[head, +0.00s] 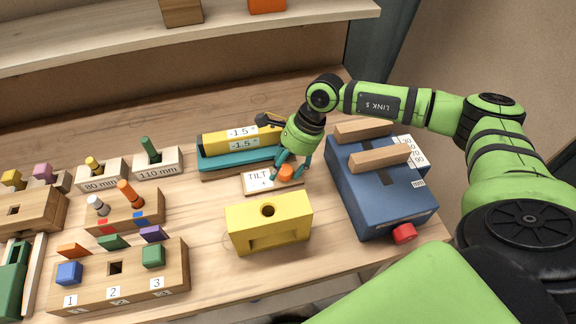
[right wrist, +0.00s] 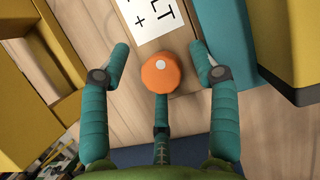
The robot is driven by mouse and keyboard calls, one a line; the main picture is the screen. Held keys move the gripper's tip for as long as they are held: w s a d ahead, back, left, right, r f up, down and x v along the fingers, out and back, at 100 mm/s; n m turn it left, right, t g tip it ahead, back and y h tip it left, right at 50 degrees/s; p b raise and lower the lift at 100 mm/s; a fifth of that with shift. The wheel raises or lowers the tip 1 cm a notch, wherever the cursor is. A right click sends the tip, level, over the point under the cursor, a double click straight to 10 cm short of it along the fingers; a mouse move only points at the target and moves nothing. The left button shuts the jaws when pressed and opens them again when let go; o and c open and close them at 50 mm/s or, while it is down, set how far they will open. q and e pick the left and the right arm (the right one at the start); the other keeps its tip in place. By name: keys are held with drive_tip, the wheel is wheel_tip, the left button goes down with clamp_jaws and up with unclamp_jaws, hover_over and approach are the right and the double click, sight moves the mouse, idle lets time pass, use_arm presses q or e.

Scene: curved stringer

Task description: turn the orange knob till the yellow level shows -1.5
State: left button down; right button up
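The orange knob (head: 285,172) sits on the light block marked TILT, and it also shows in the right wrist view (right wrist: 160,73). The yellow level (head: 227,141) rests in a teal cradle (head: 208,163) just behind that block. Both of its labels read -1.5. My right gripper (head: 290,168) is over the knob with its teal fingers spread around it. In the right wrist view, the two side fingers stand clear of the knob; the third finger is close to its near edge, and I cannot tell if it touches. My left gripper is not in view.
A yellow block (head: 268,235) with a hole stands in front of the knob. A blue box (head: 377,199) with wooden bars and a red knob (head: 403,233) is on the right. Wooden peg blocks (head: 128,280) fill the left. A shelf (head: 110,35) runs along the back.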

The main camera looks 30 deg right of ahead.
drive_tip(key=shift+f, duration=0.1)
drive_tip(key=shift+d, duration=0.15)
drive_tip(key=shift+s+d+r, duration=0.1)
drive_tip(key=shift+d+r, duration=0.05)
drive_tip(key=shift+r, duration=0.2)
drive_tip(key=v, duration=1.1)
drive_tip(key=shift+r, duration=0.2)
